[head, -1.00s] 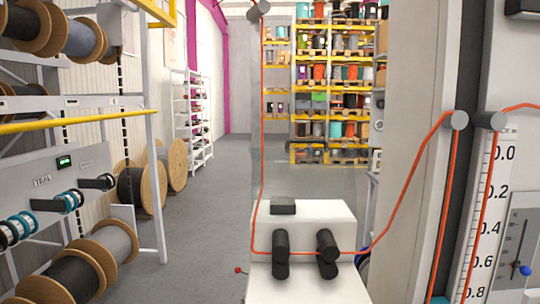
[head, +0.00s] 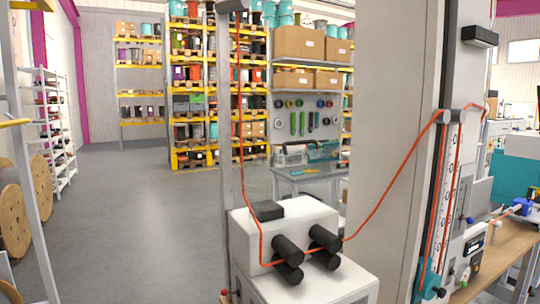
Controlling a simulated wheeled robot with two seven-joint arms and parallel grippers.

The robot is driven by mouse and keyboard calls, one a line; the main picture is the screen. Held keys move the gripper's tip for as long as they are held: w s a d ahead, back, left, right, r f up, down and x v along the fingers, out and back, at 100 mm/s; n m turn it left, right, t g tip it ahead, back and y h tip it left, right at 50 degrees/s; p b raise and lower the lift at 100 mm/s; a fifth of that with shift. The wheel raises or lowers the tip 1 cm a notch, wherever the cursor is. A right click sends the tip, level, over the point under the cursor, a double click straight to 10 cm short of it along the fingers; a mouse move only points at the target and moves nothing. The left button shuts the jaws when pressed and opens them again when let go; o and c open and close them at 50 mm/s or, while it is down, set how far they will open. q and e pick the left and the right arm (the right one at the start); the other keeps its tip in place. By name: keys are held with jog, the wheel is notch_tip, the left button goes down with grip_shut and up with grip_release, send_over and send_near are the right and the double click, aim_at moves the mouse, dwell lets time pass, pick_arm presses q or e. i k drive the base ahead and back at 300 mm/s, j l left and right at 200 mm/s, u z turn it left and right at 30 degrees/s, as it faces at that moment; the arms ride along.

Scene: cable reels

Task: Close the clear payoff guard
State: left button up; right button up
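An orange cable (head: 385,188) runs down from a top roller (head: 232,5), around dark rollers (head: 290,257) on a white machine block (head: 285,222), then up to a roller on a tall measuring column. A narrow, pale grey upright strip (head: 223,130) stands behind the cable at the left of the block. I cannot tell whether it is a post or the clear guard seen nearly edge-on. No payoff guard can be made out for certain. Neither of my grippers is in view.
A wide grey panel (head: 395,110) stands right of the block. Further right is a wooden bench (head: 500,255) with a blue device (head: 522,206). A grey worktable (head: 308,176) stands behind. Wooden reels (head: 38,187) are at left; the grey floor (head: 130,210) between is clear.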

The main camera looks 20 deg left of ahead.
aim_at(323, 153)
jog(key=i+j, duration=0.1)
jog(key=j, duration=0.3)
jog(key=i+j+z, duration=0.1)
jog(key=j, duration=0.3)
jog(key=i+j, duration=0.15)
jog(key=j, duration=0.25)
jog(key=i+j, duration=0.1)
jog(key=j, duration=0.3)
jog(key=i+j+z, duration=0.1)
jog(key=j, duration=0.3)
